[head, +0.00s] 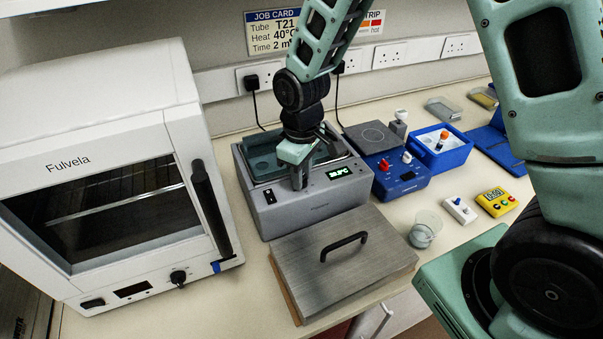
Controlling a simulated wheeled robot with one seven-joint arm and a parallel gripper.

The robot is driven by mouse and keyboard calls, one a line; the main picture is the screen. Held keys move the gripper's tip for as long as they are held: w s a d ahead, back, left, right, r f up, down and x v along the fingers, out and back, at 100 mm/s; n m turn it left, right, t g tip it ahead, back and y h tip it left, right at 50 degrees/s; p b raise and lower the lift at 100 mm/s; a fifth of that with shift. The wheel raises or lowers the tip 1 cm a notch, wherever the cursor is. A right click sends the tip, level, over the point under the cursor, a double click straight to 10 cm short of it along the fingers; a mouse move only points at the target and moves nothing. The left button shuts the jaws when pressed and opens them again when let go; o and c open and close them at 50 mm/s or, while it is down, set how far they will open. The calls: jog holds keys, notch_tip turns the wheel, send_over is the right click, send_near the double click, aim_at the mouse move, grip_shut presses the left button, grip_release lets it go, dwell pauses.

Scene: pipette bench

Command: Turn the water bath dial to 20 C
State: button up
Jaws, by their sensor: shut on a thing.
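The water bath (312,212) is a grey box with an open basin, standing in the middle of the bench. A dark switch (270,192) is at the left of its front, and a lit display with green characters (339,173) is at the right. The characters are too small to read surely. My gripper (299,182) points down at the front of the bath, between switch and display. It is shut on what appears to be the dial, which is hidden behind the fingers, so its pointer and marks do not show.
A metal lid with a black handle (372,268) lies in front of the bath. A white oven (110,180) stands close on the left. To the right are a blue hotplate (409,182), a blue box (452,156), a glass beaker (424,232) and a yellow timer (496,202).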

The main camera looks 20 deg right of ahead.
jog(key=n+p, duration=0.1)
jog(key=n, duration=0.4)
jog(key=shift+r+n, duration=0.1)
jog(key=shift+n, duration=0.2)
jog(key=n+p, duration=0.1)
jog(key=n, duration=0.3)
jog(key=shift+n+p, duration=0.4)
jog(key=o, duration=1)
notch_tip(320, 180, up, 17)
jog(key=b, duration=0.1)
jog(key=shift+b, duration=0.35)
jog(key=shift+r, duration=0.1)
